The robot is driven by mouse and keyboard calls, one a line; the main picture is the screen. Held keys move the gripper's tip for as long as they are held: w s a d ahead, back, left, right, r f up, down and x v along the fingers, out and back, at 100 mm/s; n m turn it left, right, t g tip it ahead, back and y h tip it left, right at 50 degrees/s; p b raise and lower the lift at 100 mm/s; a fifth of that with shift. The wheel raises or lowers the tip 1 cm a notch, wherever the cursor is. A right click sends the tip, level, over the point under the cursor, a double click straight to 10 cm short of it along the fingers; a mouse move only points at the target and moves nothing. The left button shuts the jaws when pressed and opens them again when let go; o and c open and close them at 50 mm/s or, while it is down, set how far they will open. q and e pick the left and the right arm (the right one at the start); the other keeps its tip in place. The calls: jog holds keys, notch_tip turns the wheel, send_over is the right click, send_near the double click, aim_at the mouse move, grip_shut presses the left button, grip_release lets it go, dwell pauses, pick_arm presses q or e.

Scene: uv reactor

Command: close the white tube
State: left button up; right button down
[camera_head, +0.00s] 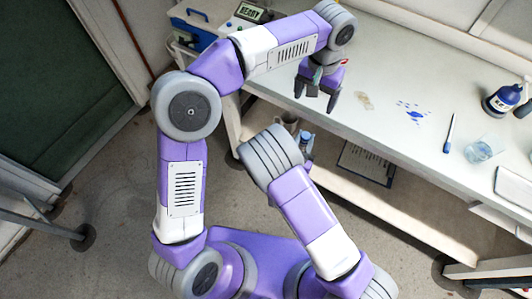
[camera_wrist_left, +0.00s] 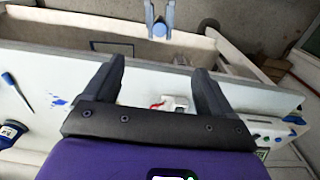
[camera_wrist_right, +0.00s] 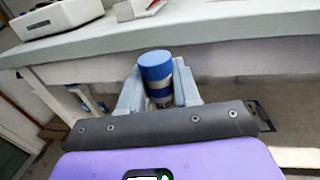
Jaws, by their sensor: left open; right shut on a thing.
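A tube (camera_wrist_right: 159,92) with a ridged blue cap (camera_wrist_right: 155,64) stands upright between the fingers of my right gripper (camera_wrist_right: 158,100) in the right wrist view. The cap sits on top of the tube; whether it is tight I cannot tell. The fingers hide the tube's sides. My right gripper is shut on it, just off the table's edge. The blue cap also shows in the left wrist view (camera_wrist_left: 159,30). My left gripper (camera_head: 314,96) is open and empty, pointing down over the table's near-left part; in the left wrist view its fingers (camera_wrist_left: 162,80) are apart, short of the tube.
A device with a READY display (camera_head: 249,12) stands at the back left. A small white-and-red thing (camera_wrist_left: 173,104) lies near the edge.

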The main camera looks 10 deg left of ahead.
pick_arm(q)
jog(key=w+a+f+h, duration=0.15)
jog(key=a+f, duration=0.25)
jog(key=f, duration=0.7)
jog(key=w+a+f+h, duration=0.15)
jog(key=a+f, duration=0.25)
jog(key=f, duration=0.7)
jog(key=s+a+f+n+h, duration=0.2)
jog(key=s+f, duration=0.7)
jog(key=f, duration=0.4)
jog(key=s+a+f+n, duration=0.1)
jog(key=s+f+n, duration=0.1)
jog(key=s, duration=0.5)
jog(key=s+a+f+n, duration=0.2)
jog(key=s+n, duration=0.1)
jog(key=s, duration=0.4)
jog(key=shift+a+t+y, duration=0.2)
jog(key=shift+t+y, duration=0.1)
jog(key=shift+y, duration=0.1)
jog(key=shift+w, duration=0.1)
pick_arm(e)
jog(key=s+d+r+m+g+h, duration=0.1)
jog(key=d+h, duration=0.4)
jog(key=d, duration=0.8)
jog(key=s+r+m, duration=0.1)
jog(key=m, duration=0.1)
jog(key=shift+d+m+g, duration=0.25)
jog(key=shift+m+g, duration=0.05)
jog(key=shift+g, duration=0.1)
